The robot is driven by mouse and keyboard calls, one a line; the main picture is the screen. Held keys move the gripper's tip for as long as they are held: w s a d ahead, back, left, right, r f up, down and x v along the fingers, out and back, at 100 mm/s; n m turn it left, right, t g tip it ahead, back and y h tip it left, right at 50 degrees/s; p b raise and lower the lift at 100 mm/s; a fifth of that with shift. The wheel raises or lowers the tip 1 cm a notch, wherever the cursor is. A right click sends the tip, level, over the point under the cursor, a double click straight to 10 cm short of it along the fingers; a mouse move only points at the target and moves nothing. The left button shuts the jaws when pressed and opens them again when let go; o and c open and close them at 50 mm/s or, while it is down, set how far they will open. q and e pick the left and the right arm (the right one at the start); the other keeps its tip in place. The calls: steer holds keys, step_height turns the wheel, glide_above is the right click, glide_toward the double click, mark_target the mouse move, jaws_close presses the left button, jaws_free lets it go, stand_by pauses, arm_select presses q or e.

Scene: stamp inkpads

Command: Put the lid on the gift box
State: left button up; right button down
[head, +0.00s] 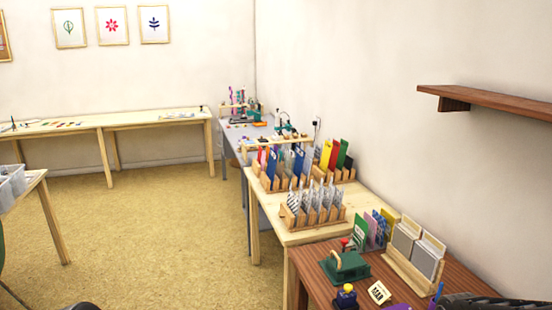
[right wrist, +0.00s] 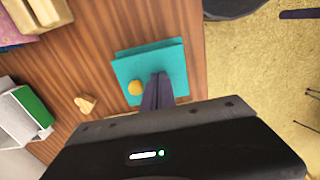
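In the right wrist view a flat teal square piece (right wrist: 170,62) with a yellow round knob (right wrist: 135,88) lies on the wooden table. It looks like the gift box or its lid; I cannot tell which. My right gripper (right wrist: 158,76) is above the teal piece, its two dark fingers close together to the right of the knob, with nothing visible between them. Whether they touch the teal surface is not clear. The rest of the piece is hidden behind the gripper body. My left gripper does not show clearly in the head view.
The brown table (head: 312,272) holds a green device (head: 345,266), a dark blue stamp with a yellow knob (head: 346,295), a small sign (head: 379,292) and a card rack (head: 414,252). A small wooden heart (right wrist: 86,104) lies left of the teal piece. A wall shelf (head: 490,99) is at right.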

steer(key=shift+s, duration=0.1)
stand_by(0.3)
step_height(320, 180, up, 7)
steer(key=p, duration=0.5)
stand_by(0.4)
steer(key=shift+w, duration=0.4)
steer(key=w+a+f+m+t+y, duration=0.3)
steer(key=w+a+f+m+t, duration=0.15)
steer(key=a+f, duration=0.65)
steer(key=s+a+f+g, duration=0.2)
steer(key=s+a+f, duration=0.5)
steer(key=s, duration=0.3)
steer(key=s+a+f+g+y, duration=0.1)
steer(key=s+a+f+g, duration=0.1)
steer(key=s+a+f, duration=0.4)
steer(key=s+f, duration=0.1)
steer(key=s, duration=0.2)
steer(key=shift+s+a+f+m, duration=0.2)
steer(key=shift+s+a+m, duration=0.15)
